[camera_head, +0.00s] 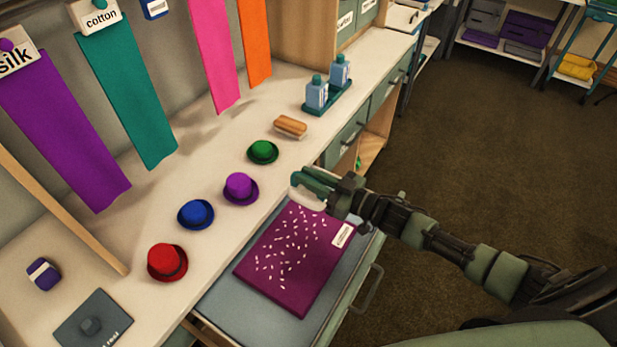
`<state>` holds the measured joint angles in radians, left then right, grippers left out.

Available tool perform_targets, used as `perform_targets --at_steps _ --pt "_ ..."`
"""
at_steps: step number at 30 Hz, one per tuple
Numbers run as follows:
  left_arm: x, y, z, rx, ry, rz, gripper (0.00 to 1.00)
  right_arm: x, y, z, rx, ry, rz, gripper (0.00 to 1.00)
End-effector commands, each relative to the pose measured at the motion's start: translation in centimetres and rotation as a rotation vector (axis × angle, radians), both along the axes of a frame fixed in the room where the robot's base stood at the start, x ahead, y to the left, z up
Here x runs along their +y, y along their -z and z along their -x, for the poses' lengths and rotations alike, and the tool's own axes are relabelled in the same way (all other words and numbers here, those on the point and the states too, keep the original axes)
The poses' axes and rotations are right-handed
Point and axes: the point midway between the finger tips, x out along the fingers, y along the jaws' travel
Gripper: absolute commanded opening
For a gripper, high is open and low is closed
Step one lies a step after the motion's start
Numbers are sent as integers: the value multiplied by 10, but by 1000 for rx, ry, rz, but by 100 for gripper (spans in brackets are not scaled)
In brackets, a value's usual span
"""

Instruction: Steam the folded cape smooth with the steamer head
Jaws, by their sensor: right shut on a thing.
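The folded cape (285,262) is a magenta-purple flat bundle with many small white flecks and a white label (342,235) at its upper right. It lies on a blue-grey pull-out surface (225,298). My right gripper (305,184) reaches in from the right, at the cape's far edge. I cannot tell for sure whether this is the steamer head. My left gripper is not in view.
Red (166,262), blue (195,214), purple (240,188) and green (263,152) hats line the counter (140,285). Beyond them are a wooden brush (290,126) and two bottles (317,92) in a rack. Cloth strips hang behind. The floor (480,150) at right is clear.

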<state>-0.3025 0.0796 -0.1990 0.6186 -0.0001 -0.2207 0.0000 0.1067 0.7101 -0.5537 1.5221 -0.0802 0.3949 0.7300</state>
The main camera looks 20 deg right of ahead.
Motion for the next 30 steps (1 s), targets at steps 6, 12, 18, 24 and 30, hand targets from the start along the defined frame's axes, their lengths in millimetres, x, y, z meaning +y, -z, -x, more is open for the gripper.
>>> perform_targets --at_steps 6,12,18,24,30 --pt "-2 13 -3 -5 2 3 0 0 12 0 -3 0 -1 0" --pt "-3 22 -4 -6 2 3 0 0 22 0 -3 0 -1 0" --pt "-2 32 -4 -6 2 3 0 0 31 0 -4 0 0 0" --pt "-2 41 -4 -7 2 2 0 0 41 0 -3 0 -1 0" --pt "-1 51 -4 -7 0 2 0 0 51 0 -3 0 -1 0"
